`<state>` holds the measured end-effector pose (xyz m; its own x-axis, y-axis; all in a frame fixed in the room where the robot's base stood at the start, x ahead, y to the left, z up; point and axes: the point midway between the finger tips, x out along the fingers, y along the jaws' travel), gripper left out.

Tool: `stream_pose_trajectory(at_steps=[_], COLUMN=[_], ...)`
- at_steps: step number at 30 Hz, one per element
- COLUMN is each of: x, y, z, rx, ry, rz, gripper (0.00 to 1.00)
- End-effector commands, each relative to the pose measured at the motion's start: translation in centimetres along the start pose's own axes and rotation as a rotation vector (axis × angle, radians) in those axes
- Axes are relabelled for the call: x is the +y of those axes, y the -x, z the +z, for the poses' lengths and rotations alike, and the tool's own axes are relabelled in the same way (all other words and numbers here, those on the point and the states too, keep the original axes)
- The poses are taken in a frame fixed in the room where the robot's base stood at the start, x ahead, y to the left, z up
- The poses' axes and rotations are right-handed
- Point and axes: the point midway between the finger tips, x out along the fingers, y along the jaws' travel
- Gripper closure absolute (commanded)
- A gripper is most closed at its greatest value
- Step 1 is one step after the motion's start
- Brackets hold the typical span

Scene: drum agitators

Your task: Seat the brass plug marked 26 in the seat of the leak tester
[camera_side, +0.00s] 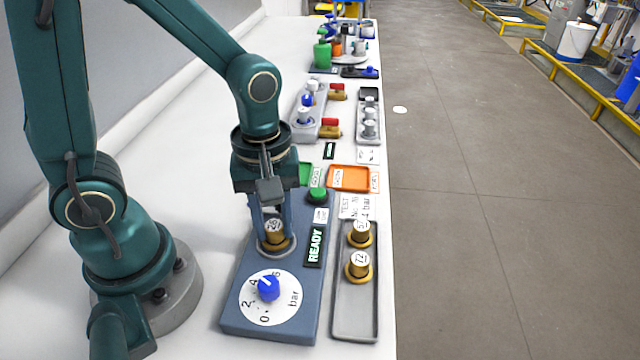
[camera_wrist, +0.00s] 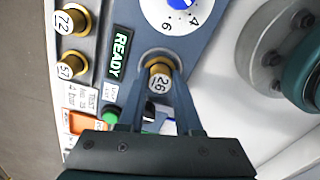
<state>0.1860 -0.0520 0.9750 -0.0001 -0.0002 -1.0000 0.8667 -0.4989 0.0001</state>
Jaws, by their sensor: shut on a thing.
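The brass plug marked 26 (camera_side: 275,231) stands upright at the round seat (camera_side: 290,250) of the blue-grey leak tester (camera_side: 236,318). My gripper (camera_side: 271,227) is shut on the plug from above, one finger on each side. In the wrist view the plug (camera_wrist: 158,80) sits between the fingertips, within the seat's ring (camera_wrist: 146,58). Its lower part is hidden by the fingers and the ring, so I cannot tell whether it is fully down. The tester's display (camera_side: 314,245) reads READY.
The tester also has a blue pressure knob (camera_side: 268,288) and a green button (camera_side: 317,195). A grey tray (camera_side: 355,318) beside it holds brass plugs marked 57 (camera_side: 360,233) and 72 (camera_side: 358,265). An orange tray (camera_side: 349,179) lies beyond. Valves and fittings stand farther back.

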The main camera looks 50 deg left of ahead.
Motion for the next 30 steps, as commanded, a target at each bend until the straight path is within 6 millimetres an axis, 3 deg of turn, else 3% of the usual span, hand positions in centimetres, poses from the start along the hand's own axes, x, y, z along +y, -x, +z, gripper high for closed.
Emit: stream_pose_trajectory(at_steps=[27,28,30], x=[0.00,0.00,0.00], y=[-0.43,-0.43,-0.43], z=[0.00,0.00,0.00], rx=[0.000,0.000,0.000], ry=[0.000,0.000,0.000], rz=[0.000,0.000,0.000], gripper=[1.00,0.63,0.36])
